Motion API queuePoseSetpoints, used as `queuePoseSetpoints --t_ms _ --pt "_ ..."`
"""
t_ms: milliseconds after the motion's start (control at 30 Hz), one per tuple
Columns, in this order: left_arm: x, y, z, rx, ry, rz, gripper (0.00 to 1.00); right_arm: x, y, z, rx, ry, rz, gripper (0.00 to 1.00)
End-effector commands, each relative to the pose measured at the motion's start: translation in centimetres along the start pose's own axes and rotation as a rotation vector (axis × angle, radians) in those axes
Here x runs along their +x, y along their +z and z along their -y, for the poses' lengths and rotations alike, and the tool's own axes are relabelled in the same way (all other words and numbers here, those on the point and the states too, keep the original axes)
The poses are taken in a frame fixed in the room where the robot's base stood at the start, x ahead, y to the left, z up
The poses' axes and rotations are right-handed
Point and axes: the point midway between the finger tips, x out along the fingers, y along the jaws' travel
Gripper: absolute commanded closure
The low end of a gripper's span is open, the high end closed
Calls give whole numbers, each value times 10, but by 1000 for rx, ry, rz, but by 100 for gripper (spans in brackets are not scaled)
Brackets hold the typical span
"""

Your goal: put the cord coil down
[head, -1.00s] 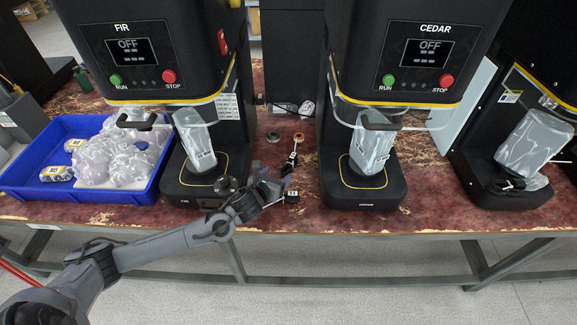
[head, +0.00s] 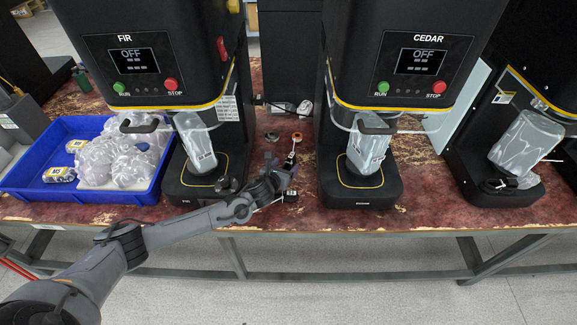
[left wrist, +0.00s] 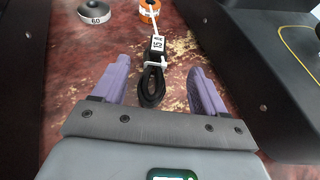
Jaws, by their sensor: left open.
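The black cord coil (left wrist: 152,84) lies on the worn red-brown table, with a white printed tag (left wrist: 157,46) at its far end. In the head view the coil (head: 291,196) is a small dark shape between the FIR and CEDAR machines, partly hidden by my gripper. My left gripper (left wrist: 158,78) is open, its two purple fingers apart on either side of the coil, with gaps between them and it. In the head view my left gripper (head: 280,180) is low over the table there. My right gripper is not in view.
An orange ring (left wrist: 149,8) with a white strip running to the tag lies beyond the coil. A grey disc marked 60 (left wrist: 94,12) is beside it. The FIR base (head: 190,188) and CEDAR base (head: 360,192) flank the gap. A blue bin (head: 30,183) stands left.

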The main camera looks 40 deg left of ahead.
Motion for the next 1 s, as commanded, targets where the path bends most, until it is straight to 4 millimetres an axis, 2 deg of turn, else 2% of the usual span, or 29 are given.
queuePoseSetpoints --t_ms 167,533,867,1000 --pt "9 0 0 -2 1 1 28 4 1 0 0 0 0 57" --pt "51 2 -5 -2 1 1 28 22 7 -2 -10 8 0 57" --pt "56 4 -4 -1 0 0 28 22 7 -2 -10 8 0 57" --pt "56 4 -5 -1 0 0 46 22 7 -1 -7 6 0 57"
